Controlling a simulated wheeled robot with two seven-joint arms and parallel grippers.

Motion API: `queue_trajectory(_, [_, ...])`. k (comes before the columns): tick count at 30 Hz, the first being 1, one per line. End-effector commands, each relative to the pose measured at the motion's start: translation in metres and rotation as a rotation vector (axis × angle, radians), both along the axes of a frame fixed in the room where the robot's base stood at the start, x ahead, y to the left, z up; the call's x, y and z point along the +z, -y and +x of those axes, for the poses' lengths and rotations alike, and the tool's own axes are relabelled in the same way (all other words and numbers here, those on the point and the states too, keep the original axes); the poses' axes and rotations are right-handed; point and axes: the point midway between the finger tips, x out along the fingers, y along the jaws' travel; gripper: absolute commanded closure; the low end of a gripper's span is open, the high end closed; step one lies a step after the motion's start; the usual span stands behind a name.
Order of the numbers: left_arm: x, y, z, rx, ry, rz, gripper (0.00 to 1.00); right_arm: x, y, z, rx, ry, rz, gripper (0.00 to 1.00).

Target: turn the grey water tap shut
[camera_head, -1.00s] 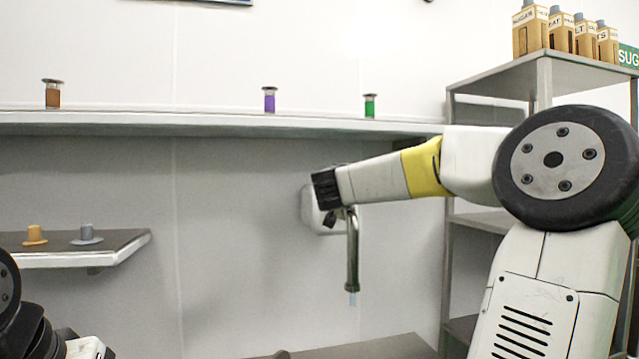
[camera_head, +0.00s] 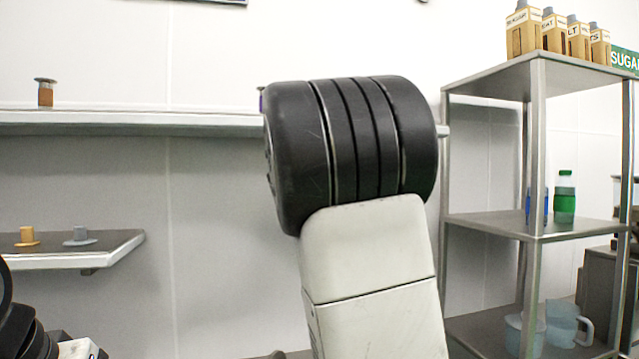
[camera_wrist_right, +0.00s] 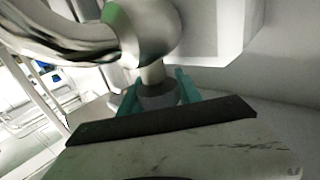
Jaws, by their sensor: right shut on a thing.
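The shiny metal water tap (camera_wrist_right: 150,35) fills the upper left of the right wrist view, with its curved spout running to the left. A short grey stem and knob, the tap's handle (camera_wrist_right: 157,92), points down from its body. The teal fingers of my right gripper (camera_wrist_right: 160,88) are on both sides of this handle and shut on it. In the head view my right arm's large black joint and white link hide the tap and the right gripper. My left gripper is out of view; only part of my left arm shows at the lower left.
A wall shelf (camera_head: 100,124) runs behind my arm. A lower shelf (camera_head: 115,245) at left holds an orange and a grey item. The metal rack (camera_head: 490,228) at right holds cartons (camera_head: 524,32), a green bottle (camera_head: 564,200) and pale blue jugs (camera_head: 566,325).

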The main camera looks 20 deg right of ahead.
Motion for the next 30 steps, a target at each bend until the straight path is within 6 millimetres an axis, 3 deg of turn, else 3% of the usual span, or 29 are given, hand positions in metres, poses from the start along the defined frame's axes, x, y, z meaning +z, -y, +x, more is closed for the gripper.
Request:
queue_trajectory(23, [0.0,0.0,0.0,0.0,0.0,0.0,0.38,-0.0003,0.0011,-0.0009,-0.042,-0.001,0.001,1.0])
queue_trajectory(24, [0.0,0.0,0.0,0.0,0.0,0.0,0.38,-0.0003,0.0011,-0.0009,-0.042,-0.001,0.001,0.58])
queue_trajectory(27, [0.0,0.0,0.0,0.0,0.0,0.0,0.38,-0.0003,0.0011,-0.0009,-0.042,-0.001,0.001,0.38])
queue_trajectory(30, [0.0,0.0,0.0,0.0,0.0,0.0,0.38,-0.0003,0.0011,-0.0009,-0.042,-0.001,0.001,0.38])
